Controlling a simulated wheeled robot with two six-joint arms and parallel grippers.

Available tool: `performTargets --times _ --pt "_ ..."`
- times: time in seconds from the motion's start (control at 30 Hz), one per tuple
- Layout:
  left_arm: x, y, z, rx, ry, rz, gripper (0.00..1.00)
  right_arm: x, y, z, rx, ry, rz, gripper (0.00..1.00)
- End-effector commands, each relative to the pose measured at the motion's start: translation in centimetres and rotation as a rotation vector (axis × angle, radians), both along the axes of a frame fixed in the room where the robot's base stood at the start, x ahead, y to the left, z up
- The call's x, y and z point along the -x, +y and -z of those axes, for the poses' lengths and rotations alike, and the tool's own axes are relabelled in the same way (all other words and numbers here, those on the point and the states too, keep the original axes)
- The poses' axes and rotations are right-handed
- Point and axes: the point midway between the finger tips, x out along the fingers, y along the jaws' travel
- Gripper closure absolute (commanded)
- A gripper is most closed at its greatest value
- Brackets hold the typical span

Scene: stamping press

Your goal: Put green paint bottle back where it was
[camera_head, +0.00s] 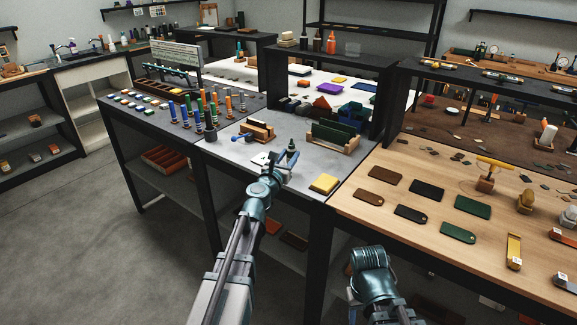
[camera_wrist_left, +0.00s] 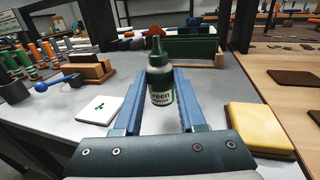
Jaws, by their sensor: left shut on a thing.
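The green paint bottle (camera_wrist_left: 160,84) is a small bottle with a dark green cap and nozzle and a white label with partly readable lettering. It stands upright between the two blue fingers of my left gripper (camera_wrist_left: 155,97), which is shut on it. In the head view the bottle (camera_head: 291,147) shows small at the end of my left arm, over the grey table. My left gripper (camera_head: 281,161) is there beside a white card. I cannot tell whether the bottle's base touches the table. My right arm shows at the bottom, but its gripper is not visible.
A white card (camera_wrist_left: 100,108) with a green print lies left of the gripper, and a yellow block (camera_wrist_left: 258,128) lies right. Behind stand a wooden holder (camera_head: 258,131) with a blue-knobbed tool and a green-and-wood rack (camera_head: 337,134).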

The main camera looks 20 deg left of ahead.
Motion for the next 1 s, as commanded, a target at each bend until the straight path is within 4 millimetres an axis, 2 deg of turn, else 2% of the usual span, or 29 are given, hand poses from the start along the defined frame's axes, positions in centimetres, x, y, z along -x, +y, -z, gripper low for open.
performTargets --times 0.03,0.2,0.63,0.67,0.7,0.8,0.83,1.0 --pt "0.2 -0.1 1.7 0.0 0.0 0.0 1.0 0.0 0.0 1.7 0.0 0.0 0.0 0.5" --pt "0.3 -0.3 3.6 0.0 0.0 -0.002 1.0 0.0 0.0 3.6 0.0 0.0 0.0 0.5" --pt "0.3 -0.3 3.9 0.0 0.0 -0.003 1.0 0.0 0.0 3.9 0.0 0.0 0.0 0.5" --pt "0.3 -0.3 3.8 0.0 0.0 -0.003 0.58 0.0 0.0 3.8 0.0 0.0 0.0 0.5" --pt "0.3 -0.3 3.7 0.0 0.0 -0.003 0.51 0.0 0.0 3.7 0.0 0.0 0.0 0.5" --pt "0.3 -0.3 3.7 0.0 0.0 -0.003 0.33 0.0 0.0 3.7 0.0 0.0 0.0 0.5" --pt "0.3 -0.3 3.7 0.0 0.0 -0.003 0.3 0.0 0.0 3.7 0.0 0.0 0.0 0.5" --pt "0.3 -0.3 3.7 0.0 0.0 -0.003 0.3 0.0 0.0 3.7 0.0 0.0 0.0 0.5"
